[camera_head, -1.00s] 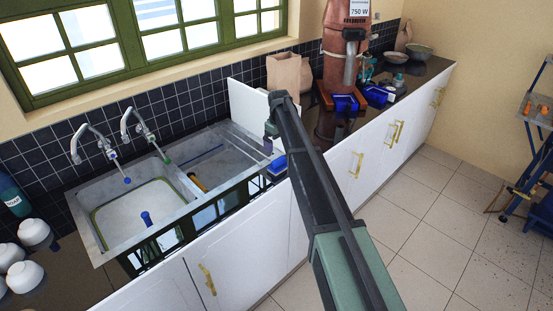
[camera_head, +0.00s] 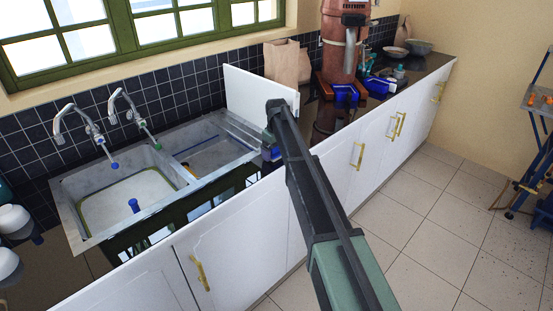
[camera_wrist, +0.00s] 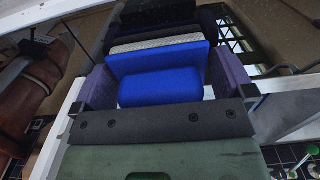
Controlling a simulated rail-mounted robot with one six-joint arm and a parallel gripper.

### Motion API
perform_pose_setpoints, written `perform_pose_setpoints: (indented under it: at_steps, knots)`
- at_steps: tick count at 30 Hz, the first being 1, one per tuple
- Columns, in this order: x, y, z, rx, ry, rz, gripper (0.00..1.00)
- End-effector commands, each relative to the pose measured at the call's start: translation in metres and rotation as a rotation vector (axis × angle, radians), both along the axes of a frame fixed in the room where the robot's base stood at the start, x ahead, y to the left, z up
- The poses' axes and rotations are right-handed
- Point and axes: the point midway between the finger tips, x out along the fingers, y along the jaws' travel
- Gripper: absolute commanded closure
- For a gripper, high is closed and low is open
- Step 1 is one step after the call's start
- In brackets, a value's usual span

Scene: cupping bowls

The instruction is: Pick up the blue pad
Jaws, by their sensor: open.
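A blue pad (camera_wrist: 160,75) shows in the middle of the wrist view, with a grey-white textured layer along its far edge. It lies between the two purple finger pads of my gripper (camera_wrist: 165,82). The gripper is open, with a narrow gap visible by the right finger; I cannot tell whether the left finger touches the pad. In the head view my gripper (camera_head: 271,146) is at the counter beside the sink. A small blue patch, apparently the pad (camera_head: 271,154), shows beneath it, mostly hidden by my arm.
A white upright panel (camera_head: 255,92) stands just behind my gripper. The double sink (camera_head: 160,185) is to the left. A copper still (camera_head: 343,50), blue trays (camera_head: 346,92) and bowls (camera_head: 418,47) stand further right.

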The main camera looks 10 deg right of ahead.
Motion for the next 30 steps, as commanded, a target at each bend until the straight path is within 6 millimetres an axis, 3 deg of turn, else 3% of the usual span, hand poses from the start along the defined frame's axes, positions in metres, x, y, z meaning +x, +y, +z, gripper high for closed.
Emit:
perform_pose_setpoints:
  at_steps: [3,9,17,22,26,30]
  knots:
    - [0.000,0.000,0.003,0.000,0.000,0.000,0.02]
    - [0.000,0.000,0.003,0.000,0.000,0.000,0.32]
    - [0.000,0.000,0.004,0.000,0.000,0.000,0.33]
    - [0.000,0.000,0.015,0.000,0.000,0.000,0.33]
    - [0.000,0.000,0.036,0.000,0.000,0.000,0.33]
    - [0.000,0.000,0.076,0.000,0.000,0.000,0.33]
